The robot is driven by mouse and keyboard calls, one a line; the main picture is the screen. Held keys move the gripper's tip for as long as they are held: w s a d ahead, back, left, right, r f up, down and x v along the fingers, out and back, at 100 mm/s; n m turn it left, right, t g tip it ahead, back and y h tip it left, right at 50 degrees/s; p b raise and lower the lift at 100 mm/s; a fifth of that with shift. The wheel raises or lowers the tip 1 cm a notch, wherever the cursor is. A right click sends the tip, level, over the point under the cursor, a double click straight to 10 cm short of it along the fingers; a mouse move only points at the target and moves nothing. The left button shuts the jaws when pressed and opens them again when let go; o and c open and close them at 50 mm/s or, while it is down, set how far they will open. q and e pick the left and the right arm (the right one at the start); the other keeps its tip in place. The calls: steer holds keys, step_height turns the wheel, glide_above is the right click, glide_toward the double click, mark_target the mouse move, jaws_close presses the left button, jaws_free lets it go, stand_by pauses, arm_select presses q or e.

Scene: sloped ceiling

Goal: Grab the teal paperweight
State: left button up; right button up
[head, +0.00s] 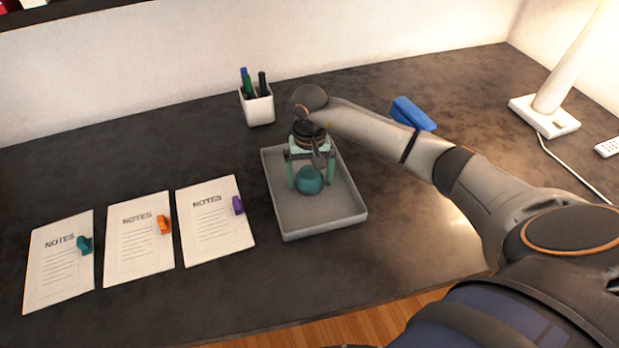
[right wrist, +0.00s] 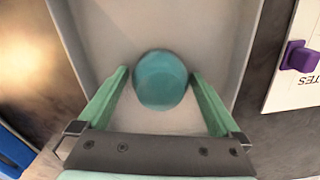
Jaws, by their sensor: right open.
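The teal paperweight (head: 309,182) is a rounded piece resting in a shallow grey tray (head: 322,228) on the dark desk. It also shows in the right wrist view (right wrist: 161,80), near the fingertips. My right gripper (head: 305,181) reaches down into the tray from above, with one green finger on each side of the paperweight. In the right wrist view my right gripper (right wrist: 158,78) is open, and its fingertips flank the lower part of the paperweight. I cannot tell whether either finger touches it. My left gripper is not in view.
Notes sheets (head: 57,262), (head: 138,238) and (head: 214,220) lie left of the tray with teal, orange and purple clips. A white pen cup (head: 258,108) stands behind the tray. A blue object (head: 412,113) shows by my forearm. A lamp (head: 545,115) stands far right.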

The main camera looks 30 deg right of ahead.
steer(key=shift+c, duration=0.4)
steer(key=c, duration=1.5)
steer(key=shift+r, duration=0.1)
jaws_close()
